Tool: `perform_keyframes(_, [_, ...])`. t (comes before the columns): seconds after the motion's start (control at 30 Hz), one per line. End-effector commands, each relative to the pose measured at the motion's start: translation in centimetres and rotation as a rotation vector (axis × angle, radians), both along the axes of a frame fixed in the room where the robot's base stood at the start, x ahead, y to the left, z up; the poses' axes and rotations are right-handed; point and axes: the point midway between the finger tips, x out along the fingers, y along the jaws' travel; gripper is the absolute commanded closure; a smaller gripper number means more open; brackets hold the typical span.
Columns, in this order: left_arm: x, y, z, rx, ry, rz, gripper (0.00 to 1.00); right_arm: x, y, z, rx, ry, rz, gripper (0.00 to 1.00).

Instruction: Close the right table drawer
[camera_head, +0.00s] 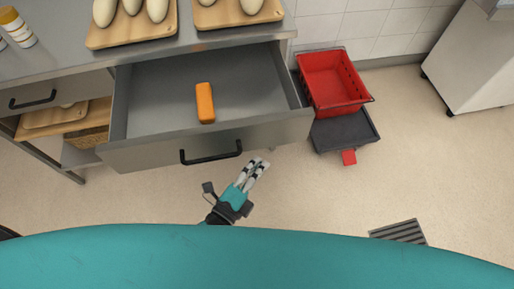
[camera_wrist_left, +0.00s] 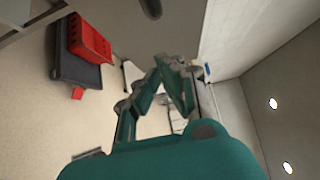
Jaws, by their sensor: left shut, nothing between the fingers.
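The right table drawer (camera_head: 140,103) is pulled open in the head view, under the steel worktop. Its black bar handle (camera_head: 211,155) is on the middle of the grey front. An orange block-like item (camera_head: 205,103) lies inside it. My left gripper (camera_head: 261,165) is shut and empty, just in front of the drawer front and a little to the right of the handle, apart from the handle in the picture. In the left wrist view the gripper fingers (camera_wrist_left: 160,62) show near the middle. My right gripper is not in view.
A red crate (camera_head: 331,82) on a dark dolly (camera_head: 342,130) stands right of the drawer. The left drawer (camera_head: 35,99) looks shut. Cutting boards (camera_head: 134,31) with pale loaves lie on the worktop (camera_head: 60,70). A floor grate (camera_head: 399,233) is at lower right. Open floor lies in front.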

Motion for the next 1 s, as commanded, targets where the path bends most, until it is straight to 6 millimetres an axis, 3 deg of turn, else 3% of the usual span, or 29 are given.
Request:
perform_keyframes(0.1, [2.2,-0.2,0.2,0.002,-0.003,0.000,1.00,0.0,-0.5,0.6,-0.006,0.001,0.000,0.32])
perform_keyframes(0.3, [4.3,0.4,0.1,0.000,0.000,0.000,1.00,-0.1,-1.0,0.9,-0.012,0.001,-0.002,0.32])
perform_keyframes(1.0, [5.3,0.8,0.0,0.000,0.000,0.001,1.00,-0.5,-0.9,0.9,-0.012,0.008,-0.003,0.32])
